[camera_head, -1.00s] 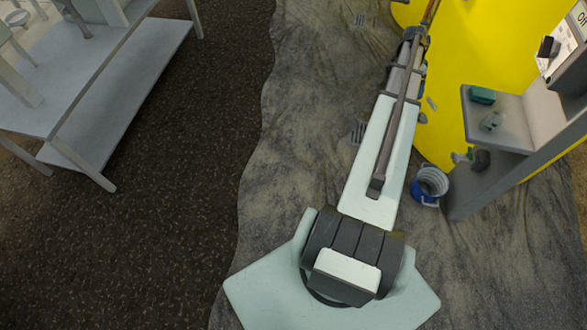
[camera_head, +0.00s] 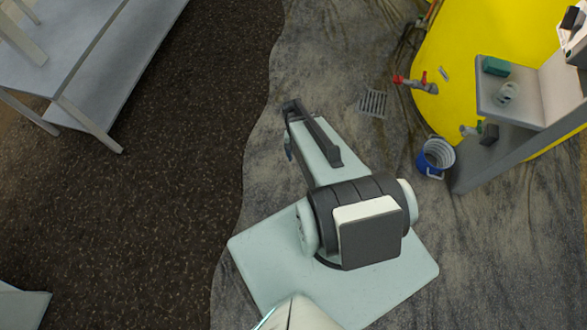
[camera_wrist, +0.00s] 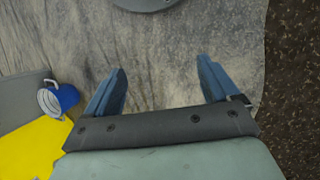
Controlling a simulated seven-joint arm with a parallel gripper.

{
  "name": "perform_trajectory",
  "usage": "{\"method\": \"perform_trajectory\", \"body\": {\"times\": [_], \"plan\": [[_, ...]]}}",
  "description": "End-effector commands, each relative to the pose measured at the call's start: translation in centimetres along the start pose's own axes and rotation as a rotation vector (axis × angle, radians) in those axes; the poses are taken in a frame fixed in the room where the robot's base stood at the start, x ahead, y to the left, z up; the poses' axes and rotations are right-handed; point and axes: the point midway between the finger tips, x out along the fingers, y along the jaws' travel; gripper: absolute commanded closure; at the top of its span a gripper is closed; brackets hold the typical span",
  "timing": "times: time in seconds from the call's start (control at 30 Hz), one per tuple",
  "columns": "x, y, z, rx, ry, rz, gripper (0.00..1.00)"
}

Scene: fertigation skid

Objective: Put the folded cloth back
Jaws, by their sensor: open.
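My gripper (camera_wrist: 160,82) shows in the wrist view with its two blue fingers wide apart and nothing between them. Bare grey floor lies beyond the fingers. In the head view, I cannot make out the fingers. I cannot identify a folded cloth for certain. A small green block-like item (camera_head: 496,66) lies on the grey shelf (camera_head: 525,114) at the right, well apart from my arm; whether it is cloth is unclear.
A blue bucket (camera_head: 435,158) stands on the floor beside the shelf and also shows in the wrist view (camera_wrist: 64,97). A yellow tank (camera_head: 460,70) with red-handled valves (camera_head: 412,81) stands behind. A floor drain (camera_head: 373,103) lies before it. A grey table (camera_head: 110,55) stands upper left.

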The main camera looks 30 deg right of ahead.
Motion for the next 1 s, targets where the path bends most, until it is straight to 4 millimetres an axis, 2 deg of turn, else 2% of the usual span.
{"method": "perform_trajectory", "body": {"times": [0.03,0.2,0.3,0.4,0.5,0.6,1.0], "plan": [[1.2,-1.0,2.6,-0.065,-0.021,0.011,0.12],[4.6,-3.2,9.2,-0.269,-0.080,0.040,0.12],[6.2,-3.7,12.5,-0.368,-0.113,0.056,0.12],[7.3,-3.8,15.0,-0.444,-0.138,0.067,0.12],[8.0,-3.8,16.5,-0.493,-0.154,0.074,0.12],[8.3,-3.8,17.2,-0.516,-0.161,0.078,0.12],[8.4,-3.8,17.3,-0.522,-0.164,0.078,0.12]]}}
